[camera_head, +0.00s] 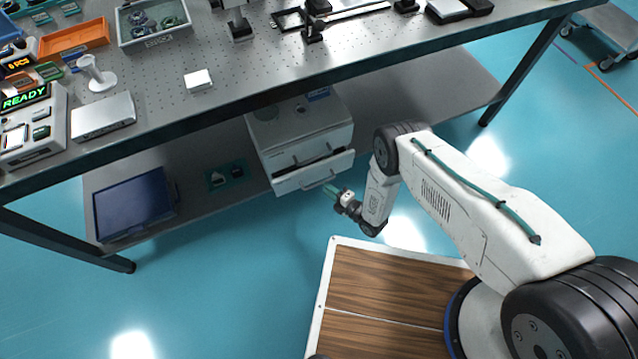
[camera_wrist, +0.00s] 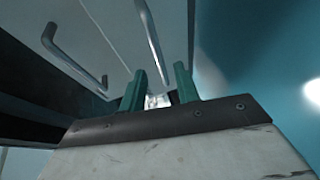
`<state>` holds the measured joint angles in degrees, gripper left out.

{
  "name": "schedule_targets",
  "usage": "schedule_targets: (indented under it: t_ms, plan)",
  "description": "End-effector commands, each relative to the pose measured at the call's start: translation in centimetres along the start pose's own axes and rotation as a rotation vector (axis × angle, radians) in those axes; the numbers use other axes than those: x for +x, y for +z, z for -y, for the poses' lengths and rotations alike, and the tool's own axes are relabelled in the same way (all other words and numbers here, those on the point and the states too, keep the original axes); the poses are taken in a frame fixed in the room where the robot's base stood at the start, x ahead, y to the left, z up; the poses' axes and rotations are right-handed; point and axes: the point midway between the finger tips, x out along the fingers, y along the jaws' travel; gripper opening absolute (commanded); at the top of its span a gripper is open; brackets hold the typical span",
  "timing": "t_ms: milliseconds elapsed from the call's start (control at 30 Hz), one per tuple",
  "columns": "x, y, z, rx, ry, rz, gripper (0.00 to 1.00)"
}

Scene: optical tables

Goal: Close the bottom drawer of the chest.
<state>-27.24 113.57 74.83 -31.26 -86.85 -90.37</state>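The white chest (camera_head: 298,120) stands on the shelf under the optical table. Its bottom drawer (camera_head: 314,173) is pulled partly out, with a dark gap above its front and a bar handle on it. The drawer above it looks shut. My gripper (camera_head: 331,190) is just in front of the bottom drawer's front, near its right half; I cannot tell if it touches. In the wrist view, the two green fingers of my gripper (camera_wrist: 158,88) stand apart with nothing gripped between them. A drawer handle (camera_wrist: 76,62) and another handle (camera_wrist: 150,38) show close ahead.
The lower shelf (camera_head: 425,95) also holds a dark flat screen (camera_head: 134,204) and a small green tray (camera_head: 224,176) left of the chest. The tabletop (camera_head: 260,75) overhangs the chest. A table leg (camera_head: 515,75) stands at right. The floor before the drawer is clear.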

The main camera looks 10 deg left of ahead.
Motion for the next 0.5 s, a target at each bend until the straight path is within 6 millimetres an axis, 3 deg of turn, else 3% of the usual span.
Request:
schedule_targets:
  t_ms: [200,500]
  plan:
    - [3.6,-0.1,0.0,0.000,0.001,-0.004,0.32]
    - [5.4,-0.1,0.0,0.003,-0.002,-0.002,0.32]
